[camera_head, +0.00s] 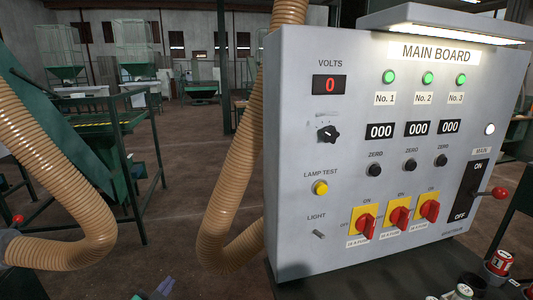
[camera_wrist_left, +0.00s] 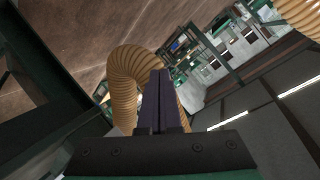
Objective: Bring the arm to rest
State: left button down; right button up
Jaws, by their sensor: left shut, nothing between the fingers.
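My left gripper (camera_head: 163,288) just shows at the bottom edge of the head view, left of the main board, with only a small part visible. In the left wrist view, its two dark fingers (camera_wrist_left: 160,98) are together, with nothing between them. They stand in front of a ribbed tan hose (camera_wrist_left: 128,75); I cannot tell whether they touch it. My right gripper is in neither view.
The grey main board (camera_head: 300,215) fills the right side, with red switches and a red-knobbed lever (camera_head: 499,193). A tan hose (camera_head: 232,190) hangs beside it. Another hose (camera_head: 40,160) loops at left by a green frame (camera_head: 125,150). Small containers (camera_head: 499,262) stand bottom right. Floor between is open.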

pick_arm(q)
jog(key=s+d+f+n+g, duration=0.1)
jog(key=s+f+n+g, duration=0.2)
jog(key=s+f+g, duration=0.5)
jog(key=s+f+n+g, duration=0.25)
jog(key=s+f, duration=0.25)
jog(key=s, duration=0.7)
notch_tip(320, 180, down, 22)
jog(key=s, duration=0.1)
jog(key=s+a+f+g, duration=0.2)
jog(key=s+f, duration=1.4)
jog(key=s, duration=0.1)
jog(key=shift+s+a, duration=0.3)
jog(key=shift+a, duration=0.1)
